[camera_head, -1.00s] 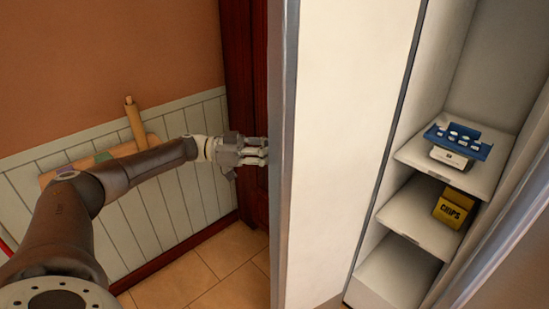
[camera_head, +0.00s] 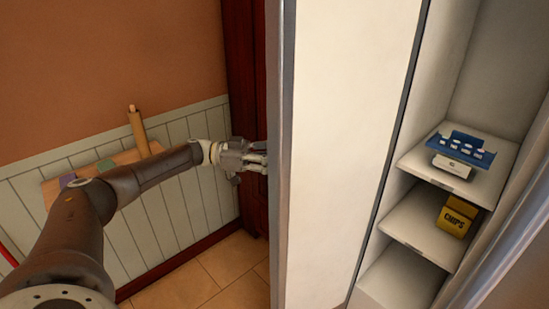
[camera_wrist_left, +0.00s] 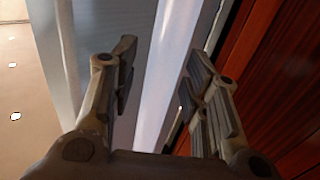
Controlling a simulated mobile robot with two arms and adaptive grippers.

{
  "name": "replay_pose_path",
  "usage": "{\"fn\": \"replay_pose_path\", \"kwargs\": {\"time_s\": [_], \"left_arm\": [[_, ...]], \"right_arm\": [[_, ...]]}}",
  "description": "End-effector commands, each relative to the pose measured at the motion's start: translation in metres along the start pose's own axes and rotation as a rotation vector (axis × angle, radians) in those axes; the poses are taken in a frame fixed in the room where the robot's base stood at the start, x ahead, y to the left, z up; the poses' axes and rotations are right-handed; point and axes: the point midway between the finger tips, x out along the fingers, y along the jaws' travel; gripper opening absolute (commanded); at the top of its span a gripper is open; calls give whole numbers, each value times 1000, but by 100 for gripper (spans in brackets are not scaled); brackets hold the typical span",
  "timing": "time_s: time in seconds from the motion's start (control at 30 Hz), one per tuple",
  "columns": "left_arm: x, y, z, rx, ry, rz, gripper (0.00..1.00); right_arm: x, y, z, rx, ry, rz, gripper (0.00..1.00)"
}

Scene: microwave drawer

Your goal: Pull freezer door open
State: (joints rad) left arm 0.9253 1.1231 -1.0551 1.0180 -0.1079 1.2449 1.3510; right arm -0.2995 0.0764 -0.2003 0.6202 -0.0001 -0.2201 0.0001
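The freezer door (camera_head: 345,150) is a tall white panel with a grey edge (camera_head: 280,150), standing open in the middle of the head view. The shelved interior shows to its right. My left gripper (camera_head: 258,158) is at the outer side of the door, by its grey edge; the fingertips are partly hidden there. In the left wrist view the two fingers (camera_wrist_left: 160,80) are spread apart, with a pale upright bar (camera_wrist_left: 172,70) showing between them. I cannot tell whether they touch it. My right gripper is not in view.
Inside, a blue rack (camera_head: 460,148) and a white box (camera_head: 455,167) sit on the upper shelf, and a yellow chips box (camera_head: 457,216) on the middle one. Dark red wood (camera_head: 246,100) stands behind my gripper. Tiled floor (camera_head: 225,270) is clear below my arm.

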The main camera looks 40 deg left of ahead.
Motion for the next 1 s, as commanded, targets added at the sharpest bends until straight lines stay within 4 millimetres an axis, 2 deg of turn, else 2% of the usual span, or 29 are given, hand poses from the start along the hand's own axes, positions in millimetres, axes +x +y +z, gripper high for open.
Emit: {"fn": "replay_pose_path", "kwargs": {"time_s": [0.23,0.33,0.73,1.0], "left_arm": [[-4,0,2,-1,-5,-3,42],[-12,-1,2,-1,-6,-4,42],[-93,-1,2,-1,-6,-4,42],[-116,-1,1,0,-3,0,42]], "right_arm": [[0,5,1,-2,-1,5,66],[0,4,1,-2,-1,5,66],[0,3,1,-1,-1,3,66],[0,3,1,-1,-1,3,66]]}}
